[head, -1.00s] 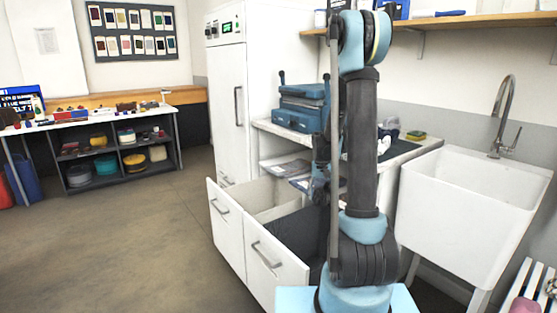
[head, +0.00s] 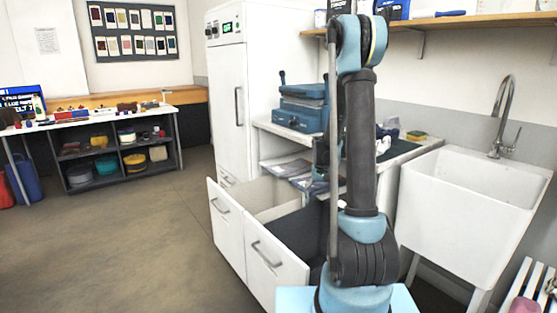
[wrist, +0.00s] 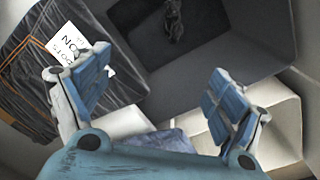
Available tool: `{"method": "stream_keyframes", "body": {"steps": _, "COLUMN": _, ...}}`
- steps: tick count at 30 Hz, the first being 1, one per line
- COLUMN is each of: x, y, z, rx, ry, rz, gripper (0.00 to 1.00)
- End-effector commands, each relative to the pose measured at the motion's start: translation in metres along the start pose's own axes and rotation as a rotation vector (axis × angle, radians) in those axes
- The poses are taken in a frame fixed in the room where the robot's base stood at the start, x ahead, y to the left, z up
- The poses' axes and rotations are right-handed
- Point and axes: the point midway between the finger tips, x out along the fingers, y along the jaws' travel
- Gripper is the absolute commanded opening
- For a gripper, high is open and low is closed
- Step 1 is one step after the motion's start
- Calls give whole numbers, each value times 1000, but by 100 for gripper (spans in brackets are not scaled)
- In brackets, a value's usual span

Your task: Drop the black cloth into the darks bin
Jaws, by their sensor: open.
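The darks bin (head: 296,232) is a dark-lined, pulled-out drawer with a white front, partly hidden behind my arm. In the wrist view, its dark grey inside (wrist: 232,62) fills the upper middle. A crumpled black cloth (wrist: 174,22) lies in it, near the top edge of that view. My gripper (wrist: 158,65) is open, with its two blue fingers wide apart and nothing between them. It is above the drawers, apart from the cloth. In the head view my gripper is mostly hidden behind my arm.
A light-lined drawer (head: 268,203) stands open beside the darks bin. Dark material with a white label (wrist: 78,48) is at the left of the wrist view. A blue case (head: 303,107) stands on the counter. A white sink (head: 470,195) is at right. The floor at left is clear.

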Motion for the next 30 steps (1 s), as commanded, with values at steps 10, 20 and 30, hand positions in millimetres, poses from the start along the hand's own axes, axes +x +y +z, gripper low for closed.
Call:
{"method": "stream_keyframes", "body": {"steps": 10, "x": -19, "y": 0, "z": 0, "rx": 0, "ry": 0, "rz": 0, "gripper": 88}}
{"method": "stream_keyframes", "body": {"steps": 20, "x": -73, "y": 0, "z": 0, "rx": 0, "ry": -1, "rz": 0, "gripper": 88}}
{"method": "stream_keyframes", "body": {"steps": 30, "x": -113, "y": 0, "z": 0, "rx": 0, "ry": -1, "rz": 0, "gripper": 88}}
